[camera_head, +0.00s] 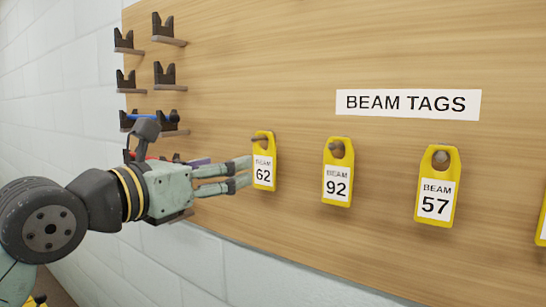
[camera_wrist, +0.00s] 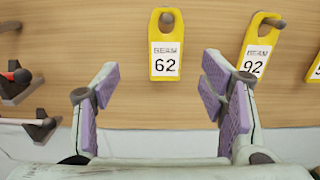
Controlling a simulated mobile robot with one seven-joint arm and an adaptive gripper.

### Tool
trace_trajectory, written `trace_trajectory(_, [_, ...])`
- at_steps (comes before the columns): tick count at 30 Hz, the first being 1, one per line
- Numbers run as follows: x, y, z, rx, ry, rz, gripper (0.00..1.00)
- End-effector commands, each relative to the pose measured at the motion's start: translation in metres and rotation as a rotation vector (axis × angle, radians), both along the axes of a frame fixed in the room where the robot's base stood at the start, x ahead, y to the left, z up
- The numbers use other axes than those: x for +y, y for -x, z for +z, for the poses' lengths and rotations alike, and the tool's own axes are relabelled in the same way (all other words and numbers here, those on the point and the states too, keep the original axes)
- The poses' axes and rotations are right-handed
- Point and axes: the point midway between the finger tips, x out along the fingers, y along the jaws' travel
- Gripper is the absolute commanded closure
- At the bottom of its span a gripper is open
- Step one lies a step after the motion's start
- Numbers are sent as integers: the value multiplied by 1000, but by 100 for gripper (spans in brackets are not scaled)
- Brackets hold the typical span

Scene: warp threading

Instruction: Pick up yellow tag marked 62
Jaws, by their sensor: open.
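The yellow tag marked 62 (camera_head: 264,161) hangs from a peg on the wooden board, leftmost of the row of tags. In the wrist view the tag (camera_wrist: 165,48) hangs upright, centred ahead between the two fingers. My gripper (camera_head: 245,173) is open and empty, with its fingertips close to the left of the tag in the head view. In the wrist view my gripper (camera_wrist: 161,80) has its fingers spread wide, with purple pads on the inner faces. I see no contact with the tag.
Yellow tags marked 92 (camera_head: 338,172) and 57 (camera_head: 437,187) hang to the right, with another partly cut off at the edge. A BEAM TAGS sign (camera_head: 408,104) is above. Dark holders (camera_head: 167,77) on small shelves stand left, and one also shows in the wrist view (camera_wrist: 18,82).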

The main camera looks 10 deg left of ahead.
Motion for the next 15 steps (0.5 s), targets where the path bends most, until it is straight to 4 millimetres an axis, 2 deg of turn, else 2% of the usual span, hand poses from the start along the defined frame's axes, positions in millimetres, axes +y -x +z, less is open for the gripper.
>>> trace_trajectory(6, [-15,-32,3,0,-2,-4,35])
trace_trajectory(15, [-28,-57,6,-1,-3,-6,35])
